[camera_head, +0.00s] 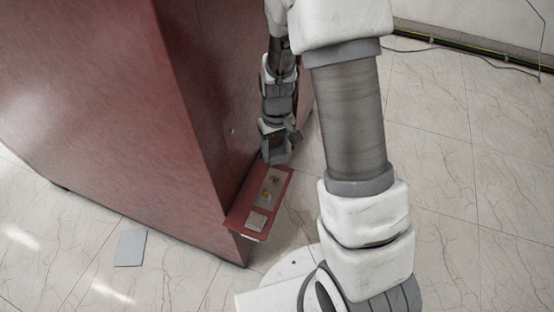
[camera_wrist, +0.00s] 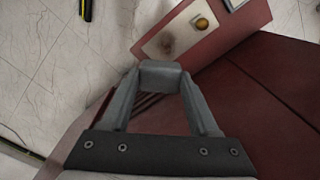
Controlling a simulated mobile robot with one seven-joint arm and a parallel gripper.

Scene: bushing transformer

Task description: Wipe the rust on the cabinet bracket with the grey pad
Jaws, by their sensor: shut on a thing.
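The cabinet bracket (camera_head: 236,217) is a narrow red shelf sticking out from the large red cabinet (camera_head: 100,120). It also shows in the wrist view (camera_wrist: 228,38). A pale plate on it carries a dark brownish rust patch (camera_wrist: 167,43), seen small in the head view (camera_head: 275,180). My gripper (camera_head: 278,158) is over the far end of the bracket. In the wrist view its fingers are closed on the grey pad (camera_wrist: 160,74), a small block, just short of the rust patch. I cannot tell whether the pad touches the plate.
A light square piece (camera_head: 257,221) lies at the bracket's near end. A flat grey sheet (camera_head: 130,248) lies on the tiled floor. The cabinet wall stands close beside my gripper.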

